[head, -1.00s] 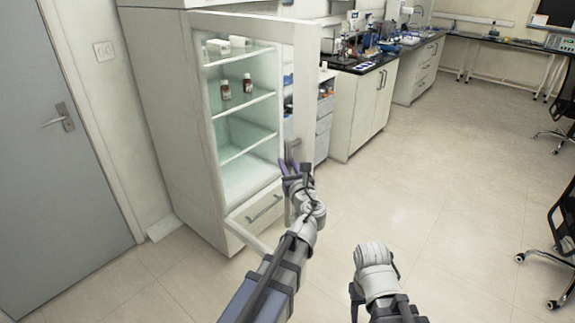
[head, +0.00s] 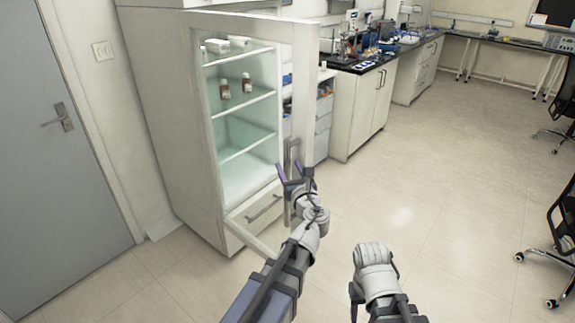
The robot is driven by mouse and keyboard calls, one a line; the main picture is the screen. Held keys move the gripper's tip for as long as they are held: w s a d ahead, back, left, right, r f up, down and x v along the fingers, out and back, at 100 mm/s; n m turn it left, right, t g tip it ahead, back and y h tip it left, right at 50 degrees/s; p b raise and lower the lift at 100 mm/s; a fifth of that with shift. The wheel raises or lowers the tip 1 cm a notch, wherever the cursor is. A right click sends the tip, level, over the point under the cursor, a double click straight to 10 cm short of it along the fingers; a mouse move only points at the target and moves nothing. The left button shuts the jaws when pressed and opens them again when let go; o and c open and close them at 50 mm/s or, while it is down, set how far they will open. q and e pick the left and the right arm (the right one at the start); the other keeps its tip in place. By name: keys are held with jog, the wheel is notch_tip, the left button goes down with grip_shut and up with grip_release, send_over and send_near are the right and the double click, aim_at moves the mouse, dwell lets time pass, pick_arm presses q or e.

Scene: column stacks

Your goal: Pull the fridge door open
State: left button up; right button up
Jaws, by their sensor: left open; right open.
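The fridge (head: 165,110) stands at the left with its glass door (head: 305,80) swung ajar, the pale door frame standing out toward the right. The upright grey handle (head: 291,155) is on the door's free side. My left gripper (head: 294,172) is open at the lower part of the handle, its fingers spread to either side of it in the picture; I cannot tell whether they touch it. My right gripper (head: 355,298) is low in the view, away from the fridge, mostly hidden behind its wrist.
Shelves inside hold small brown bottles (head: 235,87) and white boxes (head: 228,43). A drawer front (head: 262,210) is below. A grey room door (head: 55,160) is at left, lab benches (head: 360,105) stand behind, and chairs (head: 560,240) are at right. The middle floor is clear.

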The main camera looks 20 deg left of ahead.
pick_arm(q)
jog(key=v, duration=0.5)
jog(key=shift+s+d, duration=0.15)
jog(key=shift+s, duration=0.2)
jog(key=s+d+f+n+g+h+p, duration=0.1)
jog(key=s+f+n+g+h, duration=0.1)
jog(key=s+f+n+g, duration=0.4)
jog(key=s+f+n+g+h+p, duration=0.1)
jog(key=s+f+n+g, duration=0.2)
jog(key=f+n, duration=0.55)
jog(key=s+d+f+n+g+h, duration=0.4)
jog(key=s+d+n+g+h, duration=0.1)
jog(key=s+d+n, duration=0.6)
jog(key=shift+s+f+g+h+p, duration=0.2)
jog(key=shift+s+g+h+p, duration=0.1)
jog(key=shift+s+g+p, duration=0.25)
jog(key=shift+d, duration=0.1)
